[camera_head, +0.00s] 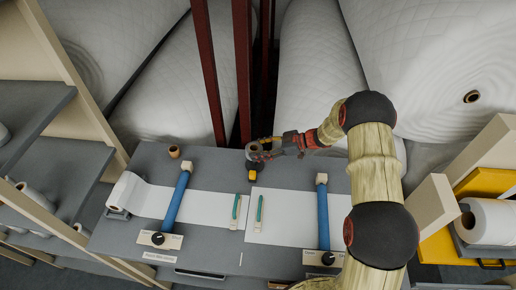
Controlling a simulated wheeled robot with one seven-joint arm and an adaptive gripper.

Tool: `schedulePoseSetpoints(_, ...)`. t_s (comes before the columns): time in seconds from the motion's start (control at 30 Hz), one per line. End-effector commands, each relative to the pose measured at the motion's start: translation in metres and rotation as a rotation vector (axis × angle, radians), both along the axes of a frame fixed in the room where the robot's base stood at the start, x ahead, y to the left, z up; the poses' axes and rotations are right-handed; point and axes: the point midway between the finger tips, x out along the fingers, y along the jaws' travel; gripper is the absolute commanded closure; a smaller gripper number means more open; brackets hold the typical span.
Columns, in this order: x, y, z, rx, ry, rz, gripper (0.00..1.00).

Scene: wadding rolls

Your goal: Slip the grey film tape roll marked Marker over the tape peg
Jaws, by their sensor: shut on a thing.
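My gripper (264,148) is at the back middle of the grey table, reaching in from the right. It is shut on a small grey roll (254,151) with a brownish core, held with its round end up. Any marking on the roll is too small to read. I cannot make out the tape peg for sure; it may be hidden behind the roll or the gripper. I cannot tell how high the roll is above the table.
A small yellow and black thing (252,174) is just below the roll. A small brown roll (174,152) stands at the table's back left. Two blue bars (177,200) (323,218) cross white sheets. A white roll (125,193) lies at left. Dark red posts (243,70) rise behind.

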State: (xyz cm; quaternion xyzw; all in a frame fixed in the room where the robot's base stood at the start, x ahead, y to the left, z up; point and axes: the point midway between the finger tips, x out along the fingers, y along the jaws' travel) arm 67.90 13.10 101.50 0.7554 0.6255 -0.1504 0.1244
Motion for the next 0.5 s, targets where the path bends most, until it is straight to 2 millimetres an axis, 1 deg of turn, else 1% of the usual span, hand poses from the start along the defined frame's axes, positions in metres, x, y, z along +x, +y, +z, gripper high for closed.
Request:
schedulePoseSetpoints(0.03,0.0,0.0,-0.006,0.0,0.001,0.0,0.76)
schedulePoseSetpoints(0.3,0.0,0.0,-0.032,0.0,0.001,-0.001,0.76)
schedulePoseSetpoints(0.5,0.0,0.0,-0.048,0.0,-0.001,-0.002,0.76)
